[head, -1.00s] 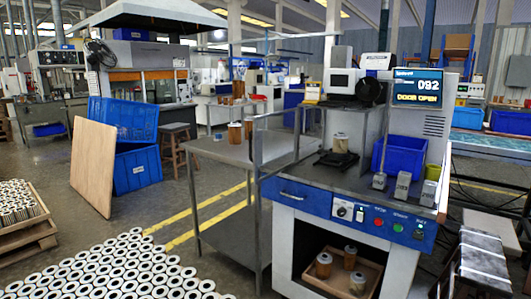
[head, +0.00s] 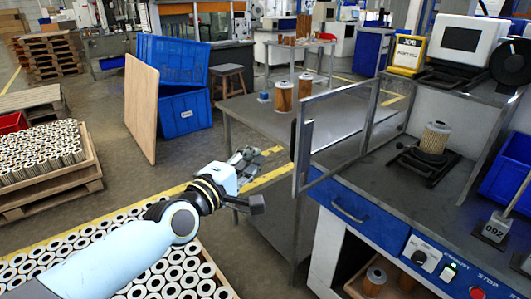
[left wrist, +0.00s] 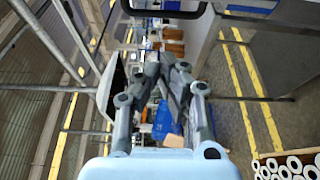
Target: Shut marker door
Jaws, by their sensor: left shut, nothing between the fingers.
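The marker door (head: 297,165) is a clear panel in a grey frame. It stands swung open at the left side of the marker bench, with a dark upright handle (head: 303,155) at its near edge. My left gripper (head: 250,155) is shut and empty, left of the door and apart from it. Its closed fingers also show in the left wrist view (left wrist: 168,65). Inside the marker a tan filter cartridge (head: 434,138) stands upright on a black fixture (head: 425,165). My right gripper is out of view.
A steel table (head: 255,115) with orange filters (head: 284,96) stands behind the door. Blue bins (head: 185,115) and a leaning board (head: 141,105) are at the back left. Many white-ringed cartridges (head: 165,285) lie below my arm. A blue control panel (head: 350,205) fronts the marker.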

